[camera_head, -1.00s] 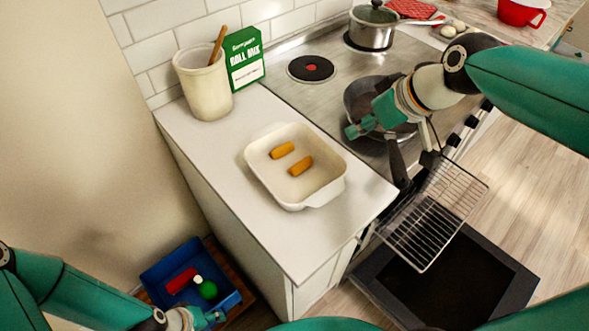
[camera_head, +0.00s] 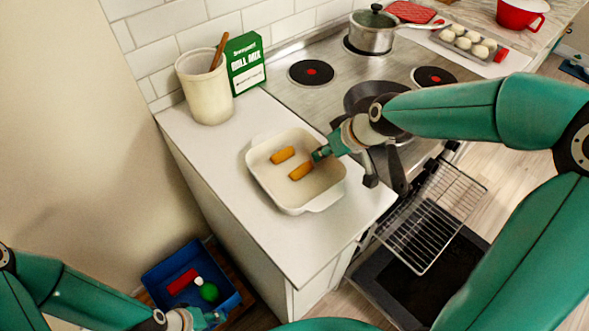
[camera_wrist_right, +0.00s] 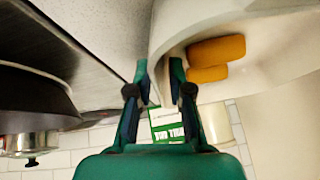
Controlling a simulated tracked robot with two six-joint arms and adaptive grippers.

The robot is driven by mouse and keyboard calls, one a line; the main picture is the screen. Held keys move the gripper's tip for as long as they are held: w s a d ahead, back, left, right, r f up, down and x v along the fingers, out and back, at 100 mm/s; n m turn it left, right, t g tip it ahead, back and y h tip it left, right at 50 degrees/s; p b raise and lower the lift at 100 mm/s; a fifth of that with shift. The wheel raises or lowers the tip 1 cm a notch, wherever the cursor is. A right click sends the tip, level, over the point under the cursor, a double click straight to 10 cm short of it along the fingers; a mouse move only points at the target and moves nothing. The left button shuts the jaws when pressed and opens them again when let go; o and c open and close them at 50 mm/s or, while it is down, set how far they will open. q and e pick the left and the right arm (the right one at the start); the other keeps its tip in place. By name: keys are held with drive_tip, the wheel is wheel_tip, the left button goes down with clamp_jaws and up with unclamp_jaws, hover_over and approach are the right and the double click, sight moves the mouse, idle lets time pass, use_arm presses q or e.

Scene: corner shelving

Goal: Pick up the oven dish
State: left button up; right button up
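The white oven dish (camera_head: 285,193) stands on the white counter with two orange-brown sticks (camera_head: 301,171) in it. My right gripper (camera_head: 322,154) is at the dish's rim on the stove side. In the right wrist view, its two fingers (camera_wrist_right: 159,72) are apart, with the edge of the dish (camera_wrist_right: 165,38) lying between them. Whether they touch the wall, I cannot tell. My left gripper (camera_head: 208,317) is low at the left, by the blue crate (camera_head: 236,299), far from the dish; its fingers are too small to judge.
A utensil crock (camera_head: 205,95) and a green box (camera_head: 245,62) stand behind the dish. A dark pan (camera_head: 370,97) and a lidded pot (camera_head: 372,35) are on the stove. The oven is open, with its rack (camera_head: 425,230) pulled out. The counter's front is clear.

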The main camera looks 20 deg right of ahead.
drive_tip(key=shift+w+a+f, duration=0.1)
drive_tip(key=shift+w+f, duration=0.05)
drive_tip(key=shift+f, duration=0.15)
clamp_jaws()
drive_tip(key=shift+r, duration=0.1)
drive_tip(key=shift+w, duration=0.1)
drive_tip(key=shift+r, duration=0.1)
